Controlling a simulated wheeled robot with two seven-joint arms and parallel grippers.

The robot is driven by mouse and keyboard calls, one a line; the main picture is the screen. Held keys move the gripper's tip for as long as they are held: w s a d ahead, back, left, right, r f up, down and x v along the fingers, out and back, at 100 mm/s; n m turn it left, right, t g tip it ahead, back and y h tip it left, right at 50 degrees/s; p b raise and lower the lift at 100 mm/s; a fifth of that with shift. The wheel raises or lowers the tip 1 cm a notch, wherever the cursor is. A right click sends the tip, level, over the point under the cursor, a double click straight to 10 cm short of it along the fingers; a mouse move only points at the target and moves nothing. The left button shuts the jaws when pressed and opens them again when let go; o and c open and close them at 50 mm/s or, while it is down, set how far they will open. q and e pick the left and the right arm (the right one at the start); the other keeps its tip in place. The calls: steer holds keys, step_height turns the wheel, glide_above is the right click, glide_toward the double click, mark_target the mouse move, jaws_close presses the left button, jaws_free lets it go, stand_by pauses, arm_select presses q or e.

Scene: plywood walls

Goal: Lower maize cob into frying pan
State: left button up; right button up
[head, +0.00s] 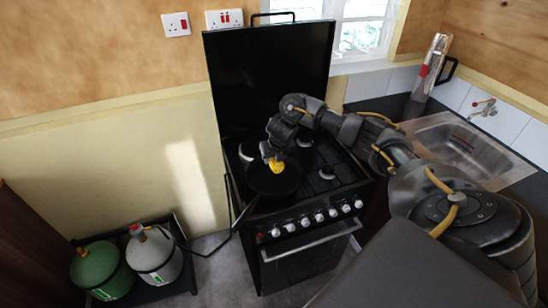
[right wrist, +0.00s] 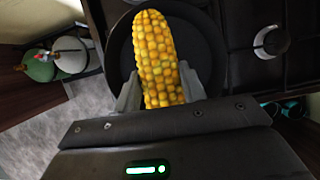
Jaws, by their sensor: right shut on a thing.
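A yellow maize cob (head: 277,166) is in my right gripper (head: 272,158), over the black frying pan (head: 274,183) on the front left of the hob. In the right wrist view the cob (right wrist: 158,55) lies lengthwise between the two grey fingers of the right gripper (right wrist: 160,88), which are shut on its near part. The dark round pan (right wrist: 208,52) shows behind the cob, and its inside looks otherwise empty. I cannot tell whether the cob touches the pan. My left gripper is not in view.
The black cooker (head: 305,215) has its lid (head: 268,85) raised behind the hob. A metal sink (head: 465,150) lies to the right. The pan's handle (head: 243,214) sticks out over the front left edge. Gas bottles (head: 152,255) stand on the floor at left.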

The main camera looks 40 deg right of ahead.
mark_target(273, 178)
steer(key=shift+f+b, duration=1.45)
steer(key=shift+f, duration=0.5)
steer(key=shift+f+b, duration=2.1)
steer(key=shift+f, duration=0.4)
stand_by(0.5)
steer(key=o, duration=1.1)
